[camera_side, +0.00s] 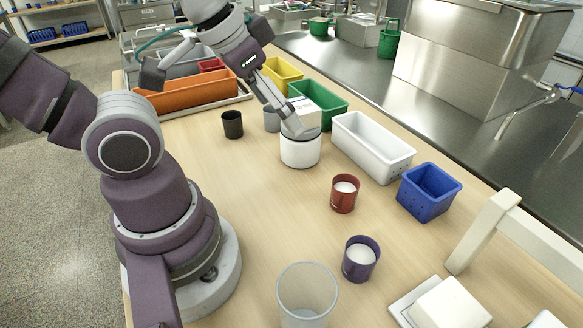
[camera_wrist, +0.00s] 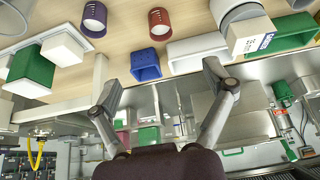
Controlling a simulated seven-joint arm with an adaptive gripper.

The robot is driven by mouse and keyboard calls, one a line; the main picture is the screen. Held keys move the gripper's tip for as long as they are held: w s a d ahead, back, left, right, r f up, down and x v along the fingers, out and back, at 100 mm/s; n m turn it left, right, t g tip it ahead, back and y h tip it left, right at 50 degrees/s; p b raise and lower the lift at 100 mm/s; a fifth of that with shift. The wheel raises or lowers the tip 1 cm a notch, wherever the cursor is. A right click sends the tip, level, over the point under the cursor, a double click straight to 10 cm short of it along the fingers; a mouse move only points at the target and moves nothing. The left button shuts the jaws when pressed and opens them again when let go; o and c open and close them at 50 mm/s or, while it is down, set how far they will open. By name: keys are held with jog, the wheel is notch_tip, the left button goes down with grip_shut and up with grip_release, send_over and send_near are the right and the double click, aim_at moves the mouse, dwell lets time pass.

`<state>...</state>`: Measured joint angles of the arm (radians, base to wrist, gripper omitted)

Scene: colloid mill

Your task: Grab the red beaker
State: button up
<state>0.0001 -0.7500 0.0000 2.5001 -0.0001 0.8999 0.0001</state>
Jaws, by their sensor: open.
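The red beaker (camera_side: 343,194) stands upright on the wooden table, with white contents inside. It also shows at the top of the wrist view (camera_wrist: 159,22), beyond the fingertips. My gripper (camera_side: 286,118) is above the table near the white round container, up and left of the red beaker in the side view. In the wrist view my gripper (camera_wrist: 166,88) has its two fingers spread wide with nothing between them. It is apart from the red beaker.
A purple beaker (camera_side: 361,258), a clear beaker (camera_side: 307,292), a blue bin (camera_side: 429,191) and a white tray (camera_side: 372,146) stand around the red beaker. The white round container (camera_side: 300,152) has a white box on it. Table left of the red beaker is clear.

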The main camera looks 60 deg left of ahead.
jog(key=m+g, duration=0.3)
jog(key=m, duration=0.5)
send_near(344, 193)
jog(key=w+f+m+g, duration=0.1)
jog(key=f+m, duration=0.1)
jog(key=f, duration=0.2)
jog(key=w+a+f+m, duration=0.1)
jog(key=f+m, duration=0.2)
jog(key=f, duration=0.1)
jog(key=w+f+m+g, duration=0.1)
jog(key=w+f+m, duration=0.1)
jog(key=f, duration=0.2)
jog(key=shift+a+f+m+g, duration=0.1)
jog(key=shift+a+m+g, duration=0.2)
jog(key=shift+a+m, duration=0.1)
jog(key=c, duration=1.3)
